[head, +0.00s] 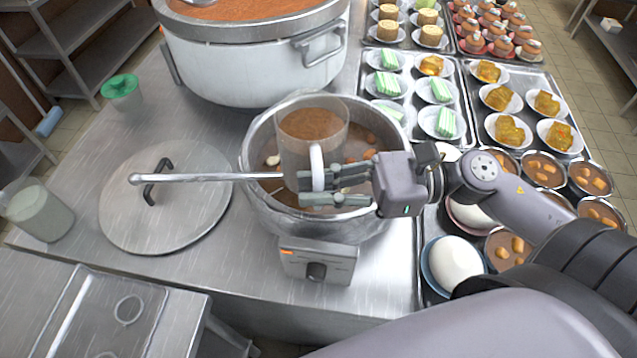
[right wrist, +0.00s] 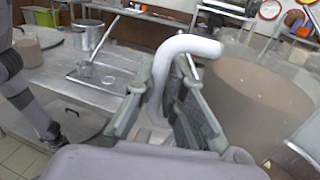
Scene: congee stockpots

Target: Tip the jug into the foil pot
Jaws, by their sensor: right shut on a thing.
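The jug (head: 325,124) is clear, with brown contents and a white handle (head: 317,166). My right gripper (head: 328,187) is shut on that handle, which also shows between its fingers in the right wrist view (right wrist: 158,85). The jug is about upright above the foil pot (head: 254,183), a silvery round pot with brown contents and pale and orange-brown pieces. The jug and gripper hide part of the pot's inside. In the right wrist view the jug (right wrist: 250,100) fills the right side. A dark arm end of mine shows at that view's left, its fingers unclear.
A long metal handle (head: 195,177) sticks out leftward over the foil pot's rim. A lid (head: 190,215) lies left of it. A large stockpot (head: 250,68) stands behind. Trays of dishes (head: 455,118) crowd the right. A pale jug (head: 38,210) stands far left.

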